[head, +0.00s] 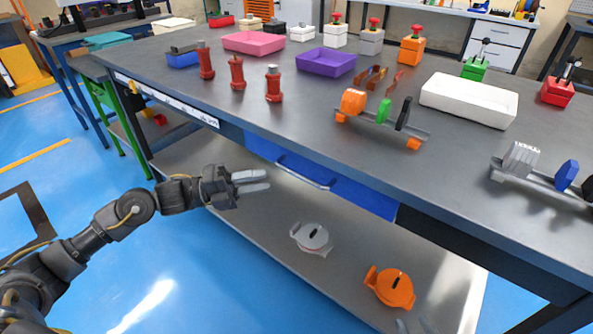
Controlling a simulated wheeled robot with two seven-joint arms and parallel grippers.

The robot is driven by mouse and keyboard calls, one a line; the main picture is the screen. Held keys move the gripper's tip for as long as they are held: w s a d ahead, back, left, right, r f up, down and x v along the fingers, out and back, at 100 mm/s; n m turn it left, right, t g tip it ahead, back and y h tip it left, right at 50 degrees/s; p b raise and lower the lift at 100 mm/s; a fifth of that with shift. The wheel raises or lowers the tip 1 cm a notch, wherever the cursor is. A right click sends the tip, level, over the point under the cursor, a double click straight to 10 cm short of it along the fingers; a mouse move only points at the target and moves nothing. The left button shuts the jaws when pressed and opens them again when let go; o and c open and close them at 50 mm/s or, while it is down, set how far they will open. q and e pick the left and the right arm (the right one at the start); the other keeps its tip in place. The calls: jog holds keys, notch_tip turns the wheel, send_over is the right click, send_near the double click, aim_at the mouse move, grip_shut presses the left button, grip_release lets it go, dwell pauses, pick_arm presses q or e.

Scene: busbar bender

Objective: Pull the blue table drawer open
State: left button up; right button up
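The blue drawer (350,192) sits under the front edge of the grey table (300,130). Its front looks flush with the table, so it appears shut. A curved metal handle (300,176) runs across the drawer front. My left gripper (268,181) is in front of the table, to the left of the handle and apart from it. Its two pale fingers point right toward the handle, with a gap between them and nothing in it. At the bottom edge, small grey tips (402,326) may belong to my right gripper; they are mostly cut off.
A lower shelf (345,265) holds a grey part (311,238) and an orange part (390,287) below the drawer. The tabletop carries red posts (237,73), a purple tray (325,62), a white tray (468,98) and racks. Blue floor is free at the left.

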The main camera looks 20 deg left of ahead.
aim_at(298, 174)
pick_arm(q)
jog(key=x, duration=0.9)
jog(key=shift+d+r, duration=0.1)
jog(key=shift+d, duration=0.25)
grip_shut()
